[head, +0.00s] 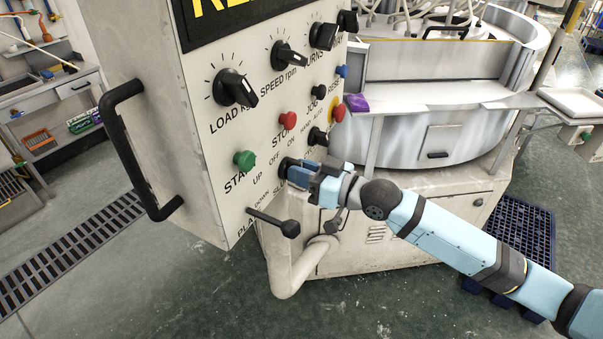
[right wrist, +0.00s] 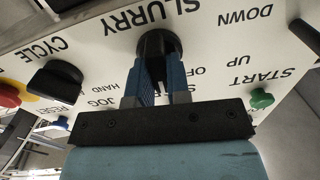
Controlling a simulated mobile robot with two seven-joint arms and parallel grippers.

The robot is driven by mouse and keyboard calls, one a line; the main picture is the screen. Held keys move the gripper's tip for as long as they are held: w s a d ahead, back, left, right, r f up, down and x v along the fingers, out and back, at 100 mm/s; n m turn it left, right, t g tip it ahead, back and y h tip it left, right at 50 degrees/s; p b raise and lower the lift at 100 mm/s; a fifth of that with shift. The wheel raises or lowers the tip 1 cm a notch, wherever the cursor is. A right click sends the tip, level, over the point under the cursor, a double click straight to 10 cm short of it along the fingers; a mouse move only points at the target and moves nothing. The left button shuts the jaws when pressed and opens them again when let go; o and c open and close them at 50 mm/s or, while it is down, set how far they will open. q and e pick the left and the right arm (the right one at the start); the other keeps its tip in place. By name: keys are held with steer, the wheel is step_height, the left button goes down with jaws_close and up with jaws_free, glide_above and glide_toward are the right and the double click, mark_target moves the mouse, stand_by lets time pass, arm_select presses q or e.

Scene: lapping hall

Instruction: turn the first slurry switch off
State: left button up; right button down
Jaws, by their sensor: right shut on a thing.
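The slurry switch (head: 284,166) is a black round knob low on the pale control panel (head: 228,190), between the SLURRY lettering and an OFF mark. It also shows in the right wrist view (right wrist: 157,41), under the large SLURRY label, which appears upside down there. My right gripper (head: 296,171) is at the panel with its blue fingers (right wrist: 158,75) shut on the knob, one finger on each side. The fingers hide much of the knob, so which mark it points to cannot be told. My left gripper is not in view.
A green START button (head: 244,159) and a black lever (head: 275,222) are close by on the left. A red STOP button (head: 288,119) is above, and a black knob (head: 318,136) to the right. A black handle (head: 135,150) juts from the panel's left side.

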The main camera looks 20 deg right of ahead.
steer(key=shift+n, duration=3.4)
steer(key=c, duration=1.1)
jaws_free()
steer(key=shift+s, duration=0.1)
steer(key=shift+b+v, duration=1.1)
steer(key=shift+v, duration=5.75)
